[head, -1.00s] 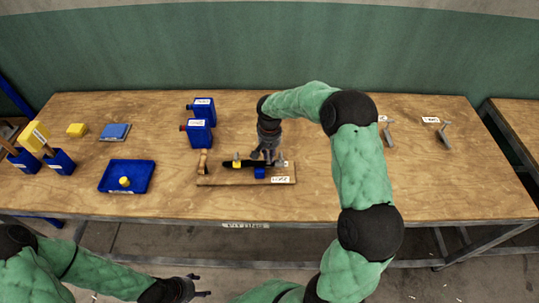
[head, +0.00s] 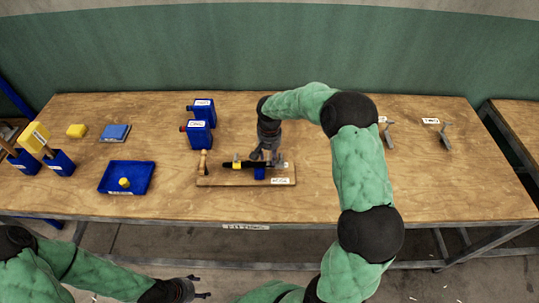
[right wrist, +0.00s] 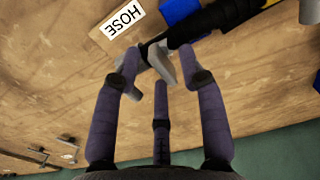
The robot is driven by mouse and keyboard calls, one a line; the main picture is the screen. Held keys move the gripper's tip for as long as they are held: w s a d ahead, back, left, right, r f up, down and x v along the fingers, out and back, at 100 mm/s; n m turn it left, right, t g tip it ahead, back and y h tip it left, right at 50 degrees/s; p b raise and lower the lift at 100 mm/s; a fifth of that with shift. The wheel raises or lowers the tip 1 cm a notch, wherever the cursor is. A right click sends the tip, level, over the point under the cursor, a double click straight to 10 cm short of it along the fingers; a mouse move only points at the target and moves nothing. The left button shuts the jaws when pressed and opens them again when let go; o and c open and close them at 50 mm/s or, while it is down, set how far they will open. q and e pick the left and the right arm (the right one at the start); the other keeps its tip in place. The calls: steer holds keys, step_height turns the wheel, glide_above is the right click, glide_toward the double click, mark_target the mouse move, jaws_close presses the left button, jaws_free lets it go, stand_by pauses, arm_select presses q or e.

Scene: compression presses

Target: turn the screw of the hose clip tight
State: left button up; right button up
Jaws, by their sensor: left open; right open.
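The hose board (head: 215,180) lies near the front middle of the bench. On it, a black hose with a yellow part (head: 237,165) rests over a blue block (head: 260,173). My right gripper (head: 264,156) points down over the hose's right part. In the right wrist view, its spread fingers (right wrist: 160,72) surround a grey metal piece (right wrist: 162,62) at the hose end, apparently the clip's screw; contact is unclear. The clip band is partly hidden by the fingers. My left gripper (head: 201,288) is open and empty in front of the bench, at the lower left.
Two blue boxes (head: 200,135) stand behind the board. A blue tray (head: 110,178) with a yellow knob lies left of it. Grey tools (head: 445,138) lie at the right. The bench (head: 440,195) front right is clear.

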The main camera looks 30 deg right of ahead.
step_height(320, 180, up, 12)
stand_by(0.5)
stand_by(0.5)
